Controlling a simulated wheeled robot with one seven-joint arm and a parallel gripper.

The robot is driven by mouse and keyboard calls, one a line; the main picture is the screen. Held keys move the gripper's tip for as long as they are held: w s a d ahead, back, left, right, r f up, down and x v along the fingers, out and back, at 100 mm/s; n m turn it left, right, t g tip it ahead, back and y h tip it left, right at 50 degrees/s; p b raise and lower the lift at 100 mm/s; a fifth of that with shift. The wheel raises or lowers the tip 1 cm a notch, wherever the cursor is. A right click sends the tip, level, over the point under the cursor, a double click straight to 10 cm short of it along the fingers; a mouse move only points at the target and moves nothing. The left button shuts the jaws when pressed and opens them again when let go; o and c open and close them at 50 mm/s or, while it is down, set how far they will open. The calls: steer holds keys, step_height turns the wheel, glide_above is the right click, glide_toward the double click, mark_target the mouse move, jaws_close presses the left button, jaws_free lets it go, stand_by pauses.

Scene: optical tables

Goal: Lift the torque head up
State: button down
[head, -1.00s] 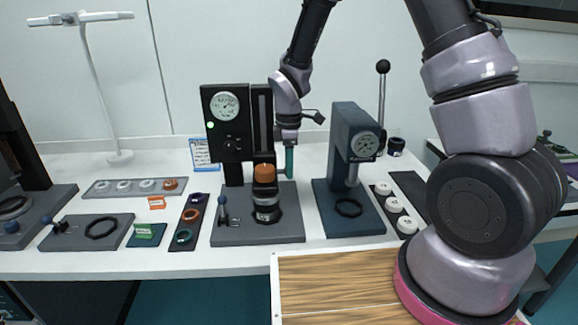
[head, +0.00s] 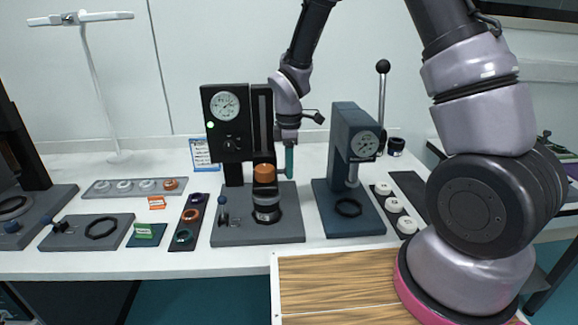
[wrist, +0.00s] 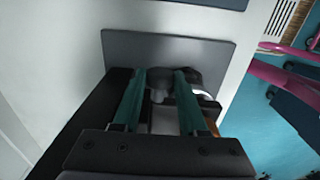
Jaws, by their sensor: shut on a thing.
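The torque tester is a black stand with a dial and a slotted column (head: 262,115) on a grey base plate (head: 235,236). Its torque head (head: 265,188) is a dark part with an orange top, in front of the column above a dark round fixture (head: 267,213). My gripper (head: 289,174), with teal fingers, points down just right of the head. In the wrist view the gripper (wrist: 160,76) has its fingers on either side of a dark part, with the base plate (wrist: 165,48) beyond. The exact grip contact is hidden.
A blue-grey press (head: 352,140) with a dial and lever stands close on the right. Trays of rings (head: 189,220) lie left, white caps (head: 393,205) right. A wooden board (head: 335,275) is in front.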

step_height(320, 180, up, 8)
steer(key=shift+r, duration=0.1)
stand_by(0.4)
steer(key=shift+c, duration=2.2)
jaws_free()
step_height(320, 180, up, 11)
steer(key=shift+f, duration=0.2)
